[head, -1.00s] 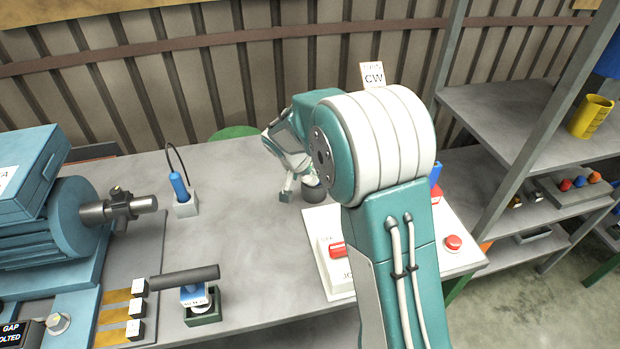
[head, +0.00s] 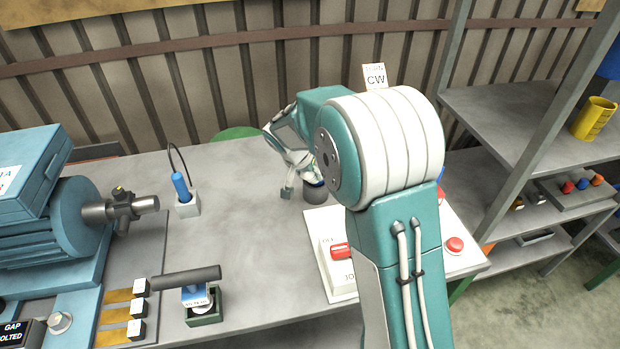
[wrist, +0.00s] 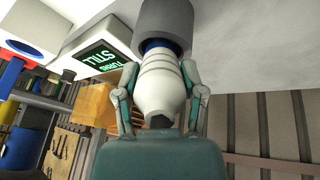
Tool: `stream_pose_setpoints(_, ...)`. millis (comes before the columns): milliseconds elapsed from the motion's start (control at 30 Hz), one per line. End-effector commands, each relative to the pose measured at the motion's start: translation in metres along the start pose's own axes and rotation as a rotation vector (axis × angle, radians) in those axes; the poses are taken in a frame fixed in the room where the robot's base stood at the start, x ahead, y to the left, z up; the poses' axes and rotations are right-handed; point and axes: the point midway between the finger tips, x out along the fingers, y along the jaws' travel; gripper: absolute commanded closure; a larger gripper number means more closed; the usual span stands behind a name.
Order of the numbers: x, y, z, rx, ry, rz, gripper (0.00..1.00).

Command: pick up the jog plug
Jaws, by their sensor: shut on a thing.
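The jog plug (wrist: 157,95), a pale ribbed body with a blue band, is between the fingers of my gripper (wrist: 160,68) in the wrist view. My gripper is shut on its sides. The plug's blue end meets a dark grey round holder (wrist: 164,22); I cannot tell how deep it sits. In the head view, the holder (head: 315,196) stands on the bench behind the white panel, with a little blue showing at its top. My gripper (head: 303,180) is right above the holder; my arm hides part of it and most of the plug.
The white panel (head: 322,222) with a red knob (head: 340,250) and red button (head: 455,244) lies partly behind my arm. A blue probe (head: 181,187) stands in a small block at left. A blue motor (head: 50,215) fills the far left.

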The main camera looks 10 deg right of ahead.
Motion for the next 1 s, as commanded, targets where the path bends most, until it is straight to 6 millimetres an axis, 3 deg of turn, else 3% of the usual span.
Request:
stream_pose_setpoints(100,-0.021,0.005,-0.007,0.002,0.006,-0.004,1.00)
stream_pose_setpoints(433,-0.084,0.041,0.011,0.003,0.007,-0.005,1.00)
stream_pose_setpoints(733,-0.118,0.076,0.048,0.002,0.005,-0.003,1.00)
stream_pose_setpoints(1000,-0.135,0.094,0.066,0.001,0.003,-0.001,1.00)
